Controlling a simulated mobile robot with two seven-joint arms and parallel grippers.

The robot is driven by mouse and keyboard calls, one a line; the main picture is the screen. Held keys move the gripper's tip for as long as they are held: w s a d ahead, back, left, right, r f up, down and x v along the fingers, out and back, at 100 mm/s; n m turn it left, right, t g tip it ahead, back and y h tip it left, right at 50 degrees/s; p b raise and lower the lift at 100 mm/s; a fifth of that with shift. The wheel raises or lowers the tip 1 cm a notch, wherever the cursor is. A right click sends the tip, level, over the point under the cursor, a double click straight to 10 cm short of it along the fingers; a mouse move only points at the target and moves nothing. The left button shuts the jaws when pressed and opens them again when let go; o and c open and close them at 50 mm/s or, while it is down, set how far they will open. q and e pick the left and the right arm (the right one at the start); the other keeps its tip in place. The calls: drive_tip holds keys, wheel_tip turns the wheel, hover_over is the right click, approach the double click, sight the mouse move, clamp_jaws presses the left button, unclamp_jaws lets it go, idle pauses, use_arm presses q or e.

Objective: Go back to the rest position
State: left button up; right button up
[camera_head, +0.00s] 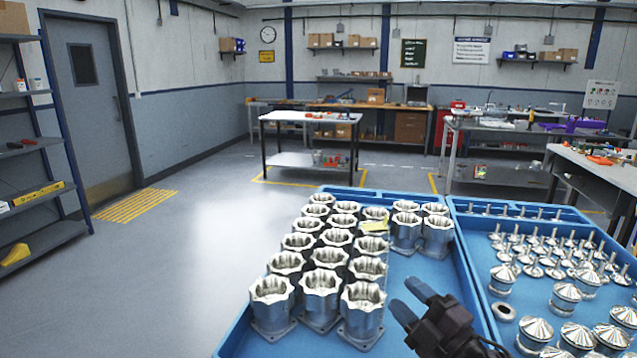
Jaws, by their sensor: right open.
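My right gripper (407,300) comes in from the lower right. Its two blue fingers are apart with nothing between them. It is over the bare right part of the left blue tray (425,270), to the right of the nearest housings and not visibly touching them. Silver machined housings (362,312) with scalloped open tops stand upright in rows in this tray. A small yellowish piece (374,227) shows at one housing near the back; I cannot tell what it is. My left gripper is not in the picture.
A second blue tray (470,222) on the right holds stemmed discs (548,262), finned round parts (535,332) and a dark ring (503,311). A cluttered workbench (600,170) stands beyond it at right. A white-topped table (310,117) stands farther back. The floor at left is clear.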

drive_tip(key=s+d+f+m+g+h, duration=0.1)
drive_tip(key=s+d+f+m+h, duration=0.25)
drive_tip(key=f+m, duration=0.4)
drive_tip(key=s+d+f+m+g+h, duration=0.1)
drive_tip(key=s+d+f+m+h, duration=0.1)
drive_tip(key=d+f+m+h, duration=0.45)
drive_tip(key=s+d+f+m+g+h, duration=0.2)
drive_tip(key=s+f+m, duration=0.4)
drive_tip(key=s+f, duration=1.1)
drive_tip(key=shift+s+d+f+g, duration=0.2)
drive_tip(key=shift+s+f+g, duration=0.2)
drive_tip(key=shift+s+g, duration=0.5)
drive_tip(key=shift+r, duration=0.1)
